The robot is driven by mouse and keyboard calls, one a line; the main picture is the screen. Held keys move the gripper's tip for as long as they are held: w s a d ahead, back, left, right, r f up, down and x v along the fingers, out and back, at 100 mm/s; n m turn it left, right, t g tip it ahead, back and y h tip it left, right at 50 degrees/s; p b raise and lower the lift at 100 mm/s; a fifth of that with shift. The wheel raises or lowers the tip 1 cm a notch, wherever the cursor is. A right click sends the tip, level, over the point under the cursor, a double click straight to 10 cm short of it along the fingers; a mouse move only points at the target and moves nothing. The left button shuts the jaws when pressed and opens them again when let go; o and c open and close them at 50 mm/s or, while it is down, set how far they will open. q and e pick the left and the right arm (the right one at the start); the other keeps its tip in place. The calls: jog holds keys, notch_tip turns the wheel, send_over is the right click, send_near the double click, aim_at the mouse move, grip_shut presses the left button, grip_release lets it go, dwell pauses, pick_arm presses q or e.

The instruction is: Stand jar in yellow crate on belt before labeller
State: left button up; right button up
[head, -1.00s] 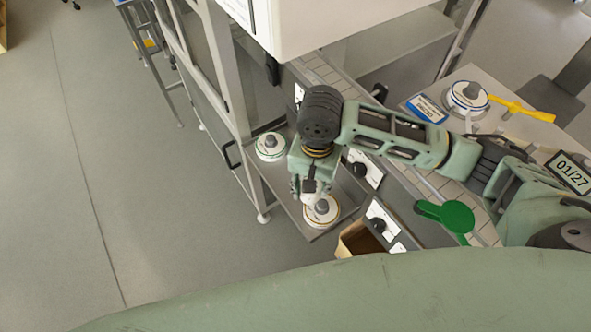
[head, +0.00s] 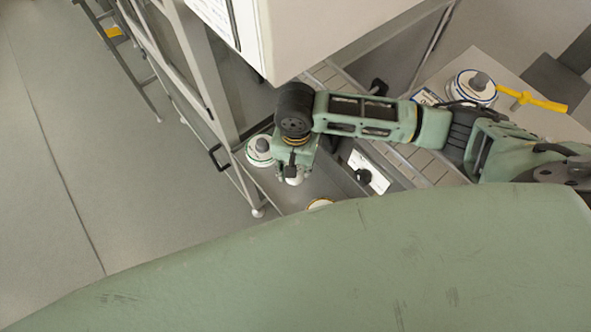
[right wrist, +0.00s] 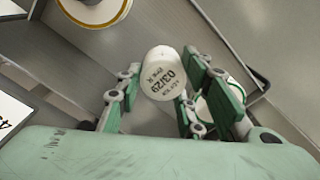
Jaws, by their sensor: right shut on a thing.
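My right gripper (head: 293,176) hangs over a grey shelf beside the belt. In the right wrist view it (right wrist: 158,92) is shut on a white jar (right wrist: 165,72), whose face towards the camera carries dark print including "03/29". The jar shows only as a small white end (head: 294,182) below the gripper in the head view. The slatted grey belt (head: 420,158) runs behind the right arm. A large white housing (head: 310,35) stands over its far part; I cannot tell if this is the labeller. The yellow crate and my left gripper are not in view.
A green-rimmed white disc with a grey knob (head: 260,148) lies just left of the gripper. A gold-rimmed disc (head: 320,203) is mostly hidden by a green surface in front. A grey frame post (head: 213,75) stands at left. A yellow-handled item (head: 535,101) lies at upper right.

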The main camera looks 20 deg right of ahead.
notch_tip(320, 180, down, 4)
jog(key=shift+w+r, duration=0.1)
jog(key=shift+r, duration=0.1)
jog(key=o, duration=0.8)
jog(key=shift+f, duration=0.1)
jog(key=shift+c, duration=0.2)
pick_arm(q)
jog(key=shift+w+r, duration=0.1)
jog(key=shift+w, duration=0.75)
pick_arm(e)
jog(key=o, duration=0.4)
jog(key=shift+o, duration=0.2)
